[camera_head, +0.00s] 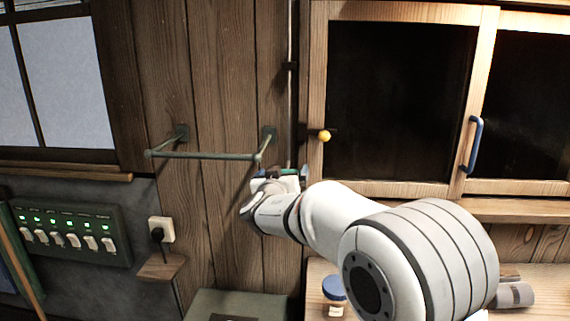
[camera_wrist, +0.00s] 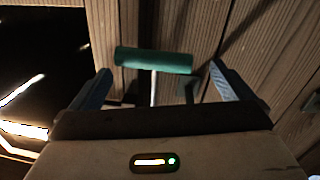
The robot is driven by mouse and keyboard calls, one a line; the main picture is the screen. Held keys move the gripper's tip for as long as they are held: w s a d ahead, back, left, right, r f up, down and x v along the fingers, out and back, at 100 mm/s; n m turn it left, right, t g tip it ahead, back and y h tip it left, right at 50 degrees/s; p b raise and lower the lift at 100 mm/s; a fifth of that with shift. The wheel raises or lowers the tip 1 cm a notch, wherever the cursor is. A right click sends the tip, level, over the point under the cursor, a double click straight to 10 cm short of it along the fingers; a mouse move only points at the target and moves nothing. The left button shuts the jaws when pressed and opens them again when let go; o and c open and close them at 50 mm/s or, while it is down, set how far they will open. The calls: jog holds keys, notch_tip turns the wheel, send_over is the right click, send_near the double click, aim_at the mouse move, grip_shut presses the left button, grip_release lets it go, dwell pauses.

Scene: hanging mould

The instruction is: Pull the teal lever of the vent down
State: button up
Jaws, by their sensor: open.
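The teal lever's grip (camera_wrist: 153,60) shows in the wrist view as a short green-teal cylinder lying crosswise on a thin pale rod. My gripper (camera_wrist: 160,72) is open, with one finger to the left and one to the right of the grip. Neither finger visibly touches it, and I cannot tell how deep it sits between them. In the head view my gripper (camera_head: 283,180) is at the plank wall, just left of the cabinet. A bit of teal (camera_head: 264,173) shows there, with most of the lever hidden behind my gripper.
A green rail (camera_head: 205,156) juts from the wall, close above and left of my gripper. A wooden cabinet (camera_head: 316,90) with a yellow knob (camera_head: 324,136) and blue handle (camera_head: 473,145) is right. A switch panel (camera_head: 72,234) is left. A blue-lidded jar (camera_head: 333,290) stands below.

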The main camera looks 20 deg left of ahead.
aim_at(284, 171)
jog(key=shift+w+a+p, duration=0.15)
jog(key=shift+w+p, duration=0.15)
jog(key=shift+w, duration=0.6)
jog(key=shift+w+a+p, duration=0.1)
jog(key=shift+w+p, duration=0.2)
jog(key=shift+w, duration=0.6)
jog(key=shift+f, duration=0.15)
jog(key=c, duration=1.6)
